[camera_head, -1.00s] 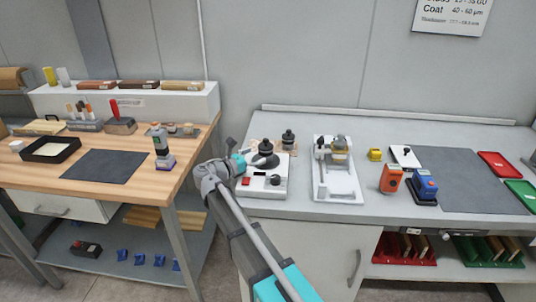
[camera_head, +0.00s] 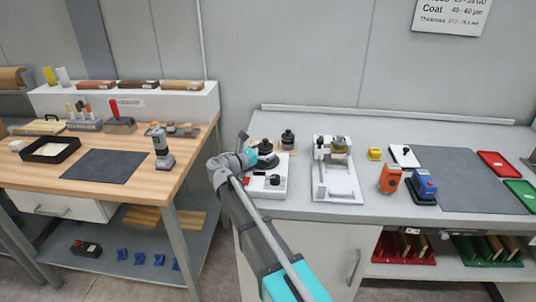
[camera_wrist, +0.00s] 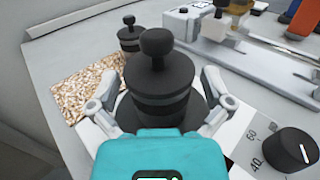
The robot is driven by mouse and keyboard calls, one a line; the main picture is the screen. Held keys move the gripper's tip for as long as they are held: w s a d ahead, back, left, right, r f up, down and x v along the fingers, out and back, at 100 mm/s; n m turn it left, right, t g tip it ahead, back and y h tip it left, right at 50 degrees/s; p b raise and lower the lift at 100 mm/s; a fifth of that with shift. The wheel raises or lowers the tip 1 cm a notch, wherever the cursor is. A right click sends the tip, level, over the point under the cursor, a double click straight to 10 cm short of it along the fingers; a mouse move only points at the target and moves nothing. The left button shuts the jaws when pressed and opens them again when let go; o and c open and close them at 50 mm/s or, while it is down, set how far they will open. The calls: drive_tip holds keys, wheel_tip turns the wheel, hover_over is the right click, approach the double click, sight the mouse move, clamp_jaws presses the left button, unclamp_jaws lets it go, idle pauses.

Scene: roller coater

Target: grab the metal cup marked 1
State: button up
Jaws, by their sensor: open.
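A dark cylinder with a round knob on top (camera_wrist: 157,75) stands on a round dark base on a white instrument. It also shows in the head view (camera_head: 266,148). A second, similar dark knobbed cylinder (camera_wrist: 129,36) stands behind it on a speckled mat; it shows in the head view too (camera_head: 288,139). I see no number 1 on either, and cannot tell which is the metal cup. My gripper (camera_wrist: 160,100) is open, with one finger on each side of the nearer cylinder. Whether the fingers touch it I cannot tell.
The white instrument (camera_head: 272,186) has a dark dial (camera_wrist: 291,151) at its right. A white stand (camera_head: 337,186) is to the right of it. An orange device (camera_head: 390,179) and a blue device (camera_head: 425,186) stand further right. A wooden table (camera_head: 136,184) is at left.

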drive_tip(key=c, duration=1.3)
drive_tip(key=shift+r, duration=0.1)
wheel_tip(320, 180, up, 2)
drive_tip(key=p, duration=0.2)
drive_tip(key=shift+r+p, duration=0.25)
drive_tip(key=shift+p, duration=0.1)
drive_tip(key=shift+s+d+r+p, duration=0.25)
drive_tip(key=shift+s+r+p, duration=1.45)
drive_tip(key=shift+s, duration=0.6)
drive_tip(key=shift+s+d+r+p, duration=0.3)
drive_tip(key=shift+s+r+p, duration=1.45)
drive_tip(key=shift+s, duration=0.6)
drive_tip(key=shift+s+d+r+p, duration=0.25)
drive_tip(key=shift+s+r+p, duration=1.45)
drive_tip(key=shift+s, duration=0.6)
